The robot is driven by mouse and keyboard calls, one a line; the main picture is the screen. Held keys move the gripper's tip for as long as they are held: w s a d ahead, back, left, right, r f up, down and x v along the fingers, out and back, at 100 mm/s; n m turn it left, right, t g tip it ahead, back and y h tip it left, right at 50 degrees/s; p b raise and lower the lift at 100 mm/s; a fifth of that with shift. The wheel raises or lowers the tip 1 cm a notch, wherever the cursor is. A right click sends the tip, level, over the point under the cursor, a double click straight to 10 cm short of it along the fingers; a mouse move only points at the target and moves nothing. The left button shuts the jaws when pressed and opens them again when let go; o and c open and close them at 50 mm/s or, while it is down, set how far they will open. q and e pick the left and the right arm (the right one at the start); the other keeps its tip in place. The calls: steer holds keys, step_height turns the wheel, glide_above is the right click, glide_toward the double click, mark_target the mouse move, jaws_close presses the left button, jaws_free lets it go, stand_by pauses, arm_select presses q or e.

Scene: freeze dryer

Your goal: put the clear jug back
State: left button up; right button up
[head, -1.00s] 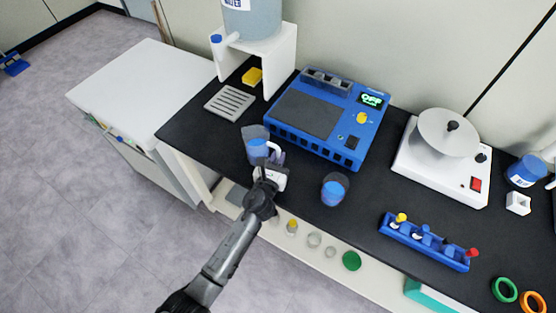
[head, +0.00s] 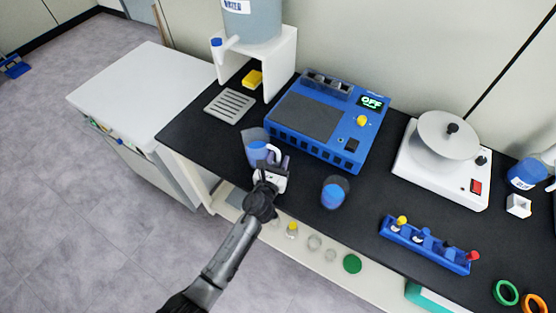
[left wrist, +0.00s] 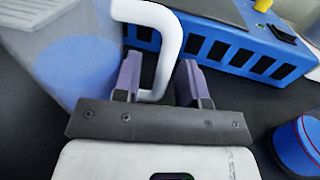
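The clear jug (head: 256,149) holds blue liquid and has a white handle. It stands on the black bench in front of the blue machine, and its body fills the left of the left wrist view (left wrist: 80,65). My left gripper (head: 273,162) is at the handle, with its purple fingers (left wrist: 160,85) on either side of it. A gap shows between the handle and the left-hand finger, so the gripper looks open around the handle. My right gripper is not in view.
A blue-filled beaker (head: 334,192) stands right of the gripper. The blue machine (head: 330,120) is close behind. A slotted grey tray (head: 229,104) lies behind left, near the white stand (head: 285,62) with a tank. A blue rack (head: 425,243) is at right.

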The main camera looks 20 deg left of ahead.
arm_select(q)
steer(key=s+p, duration=0.1)
steer(key=s, duration=1.1)
steer(key=shift+a, duration=0.25)
steer(key=s+a+f+n+g+y, duration=0.3)
steer(key=s+a+n+g+y, duration=0.45)
steer(key=n, duration=1.05)
steer(key=s+n+g+h, duration=0.7)
steer(key=s+n, duration=0.9)
steer(key=s, duration=0.4)
steer(key=shift+s+f+n, duration=0.15)
steer(key=shift+s+n, duration=0.15)
steer(key=shift+s, duration=0.05)
